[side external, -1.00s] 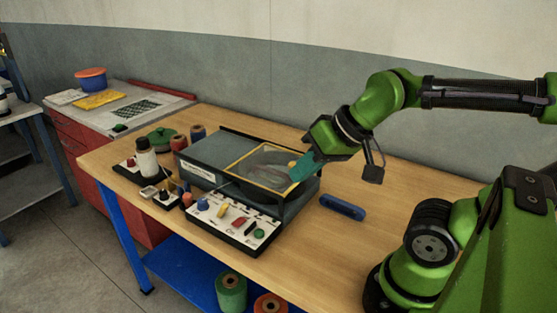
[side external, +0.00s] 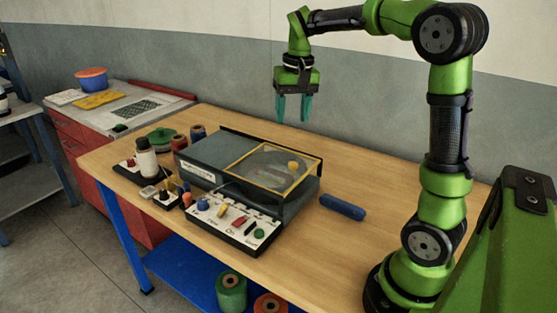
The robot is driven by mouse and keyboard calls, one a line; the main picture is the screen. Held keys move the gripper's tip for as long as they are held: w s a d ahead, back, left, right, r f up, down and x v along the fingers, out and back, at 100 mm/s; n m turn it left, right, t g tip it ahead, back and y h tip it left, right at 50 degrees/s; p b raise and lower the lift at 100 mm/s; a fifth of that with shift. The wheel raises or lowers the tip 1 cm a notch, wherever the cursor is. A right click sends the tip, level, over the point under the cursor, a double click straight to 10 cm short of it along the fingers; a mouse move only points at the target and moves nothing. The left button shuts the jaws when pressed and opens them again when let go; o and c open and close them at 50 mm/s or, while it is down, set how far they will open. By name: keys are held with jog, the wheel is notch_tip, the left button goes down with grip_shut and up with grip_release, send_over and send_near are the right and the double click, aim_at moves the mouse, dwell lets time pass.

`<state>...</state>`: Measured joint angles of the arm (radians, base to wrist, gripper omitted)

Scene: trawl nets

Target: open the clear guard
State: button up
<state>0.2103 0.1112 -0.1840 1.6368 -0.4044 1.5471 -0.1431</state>
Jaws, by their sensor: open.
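The clear guard (side external: 262,171) is a see-through panel with a yellow frame and a yellow knob (side external: 293,165). It lies roughly flat over the right part of the grey machine box (side external: 207,160) and looks closed. A round shape shows dimly through it. My gripper (side external: 293,112), with teal fingers pointing down, is open and empty. It hangs in the air above and behind the guard, touching nothing.
A panel with coloured controls (side external: 235,222) stands before the box. A white bottle (side external: 146,160) and spools are at its left. A blue bar-shaped object (side external: 342,207) lies at the right. The wooden table (side external: 310,250) is clear at the front right.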

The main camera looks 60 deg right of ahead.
aim_at(293, 163)
jog(key=shift+m+g, duration=0.4)
jog(key=shift+g, duration=0.2)
jog(key=f, duration=0.4)
jog(key=d+f, duration=0.1)
jog(key=f, duration=0.9)
jog(key=shift+w+d+f, duration=0.1)
jog(key=shift+w+d, duration=0.05)
jog(key=shift+d, duration=0.15)
jog(key=shift+c, duration=0.5)
grip_shut()
